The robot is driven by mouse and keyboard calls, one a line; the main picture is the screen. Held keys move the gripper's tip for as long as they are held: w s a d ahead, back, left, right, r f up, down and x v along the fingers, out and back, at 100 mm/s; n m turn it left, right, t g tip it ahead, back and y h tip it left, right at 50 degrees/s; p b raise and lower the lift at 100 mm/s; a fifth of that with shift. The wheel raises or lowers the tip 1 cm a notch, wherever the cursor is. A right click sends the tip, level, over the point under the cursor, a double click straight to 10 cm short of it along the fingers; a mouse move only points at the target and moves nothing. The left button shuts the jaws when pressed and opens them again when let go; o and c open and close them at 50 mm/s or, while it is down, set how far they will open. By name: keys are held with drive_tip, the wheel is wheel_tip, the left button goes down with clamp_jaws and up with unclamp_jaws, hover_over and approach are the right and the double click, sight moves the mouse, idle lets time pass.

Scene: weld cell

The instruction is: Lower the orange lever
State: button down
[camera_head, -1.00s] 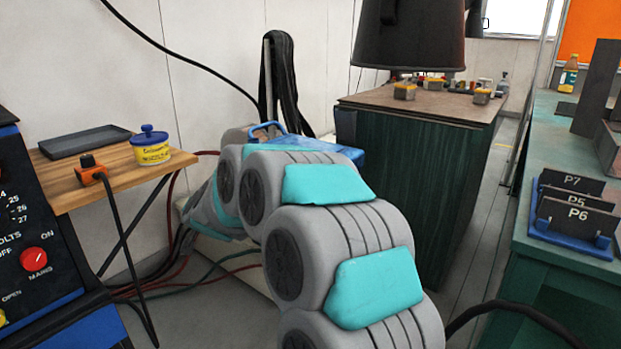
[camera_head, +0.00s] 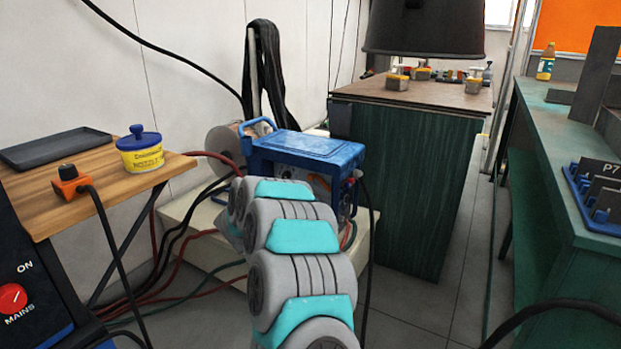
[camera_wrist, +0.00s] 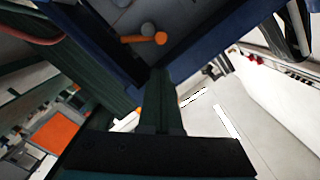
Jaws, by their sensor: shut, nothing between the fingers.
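The orange lever (camera_wrist: 146,39) shows in the wrist view as a short bar with a round end. It lies across a grey face inside a dark blue frame (camera_wrist: 215,42), near the top of the picture. My gripper (camera_wrist: 157,72) points up the middle of that view, its fingers together and empty. The fingertips end below the lever in the picture, with a gap between. In the head view the blue box (camera_head: 308,148) with a top handle stands beyond my arm.
A wooden shelf (camera_head: 45,205) at left holds a tray (camera_head: 55,148) and a yellow tub (camera_head: 140,152). Cables and hoses run around the pale base (camera_head: 185,220). A green cabinet (camera_head: 410,180) stands behind, right of the box. Open floor (camera_head: 415,300) lies at right.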

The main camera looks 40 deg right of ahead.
sight(309, 177)
drive_tip(key=shift+w+d, duration=0.1)
drive_tip(key=x, duration=0.9)
drive_tip(key=shift+w+d, duration=0.2)
drive_tip(key=shift+d, duration=0.1)
drive_tip(key=shift+w+a+n+p, duration=0.15)
drive_tip(key=shift+n+p, duration=0.15)
drive_tip(key=shift+p, duration=0.5)
drive_tip(key=shift+w+f+p, duration=0.1)
drive_tip(key=shift+f+p, duration=0.1)
drive_tip(key=shift+p, duration=0.15)
drive_tip(key=shift+w+a+n+p, duration=0.1)
drive_tip(key=shift+w+n+p, duration=0.1)
drive_tip(key=shift+n+p, duration=0.5)
drive_tip(key=shift+w+p, duration=0.1)
drive_tip(key=shift+p, duration=0.7)
drive_tip(key=n+p, duration=0.1)
drive_tip(key=w+f+n+p, duration=0.1)
drive_tip(key=p, duration=0.1)
drive_tip(key=shift+a+f, duration=0.15)
drive_tip(key=shift+a, duration=0.05)
drive_tip(key=shift+w+a+f, duration=0.1)
drive_tip(key=shift+w+f, duration=0.2)
drive_tip(key=shift+f, duration=0.45)
drive_tip(key=shift+w+a+f, duration=0.15)
drive_tip(key=shift+w+f, duration=0.15)
drive_tip(key=shift+f, duration=0.5)
